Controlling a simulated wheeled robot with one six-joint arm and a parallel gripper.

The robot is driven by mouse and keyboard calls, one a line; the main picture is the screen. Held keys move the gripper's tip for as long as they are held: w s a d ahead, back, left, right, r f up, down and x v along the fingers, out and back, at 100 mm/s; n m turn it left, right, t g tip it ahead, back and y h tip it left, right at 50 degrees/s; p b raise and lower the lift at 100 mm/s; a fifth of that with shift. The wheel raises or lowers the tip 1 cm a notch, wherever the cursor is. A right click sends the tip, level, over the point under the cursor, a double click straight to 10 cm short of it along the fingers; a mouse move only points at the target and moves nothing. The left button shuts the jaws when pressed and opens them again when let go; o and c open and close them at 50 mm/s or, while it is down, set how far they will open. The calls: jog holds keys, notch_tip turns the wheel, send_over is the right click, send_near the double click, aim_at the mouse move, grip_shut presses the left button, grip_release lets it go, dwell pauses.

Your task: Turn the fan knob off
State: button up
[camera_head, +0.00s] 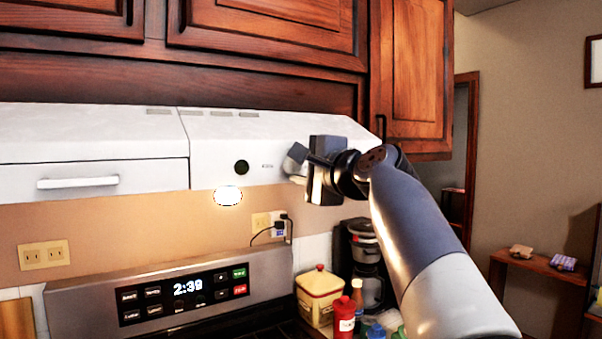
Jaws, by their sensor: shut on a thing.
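The white range hood (90,130) hangs under the wooden cabinets. A round black knob (241,167) sits on its front panel, with a small dark label to its right. My gripper (298,160) is at the right part of the same panel, to the right of that knob and apart from it. It is shut on the fan knob there, which is mostly hidden by the fingers and the gripper body. The knob's setting cannot be read.
A lit lamp (228,196) glows under the hood. Below are the stove's control panel (185,290), a cream canister (319,297), a red bottle (344,318) and a coffee maker (366,262). Upper cabinets (270,30) close off the space above.

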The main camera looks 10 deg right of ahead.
jog(key=shift+n, duration=0.5)
jog(key=o, duration=1)
jog(key=shift+c, duration=0.2)
jog(key=b+v, duration=0.3)
jog(key=v, duration=0.7)
jog(key=shift+s+d, duration=0.15)
jog(key=shift+s, duration=0.25)
jog(key=p+x, duration=0.2)
jog(key=x, duration=0.9)
jog(key=shift+p, duration=0.4)
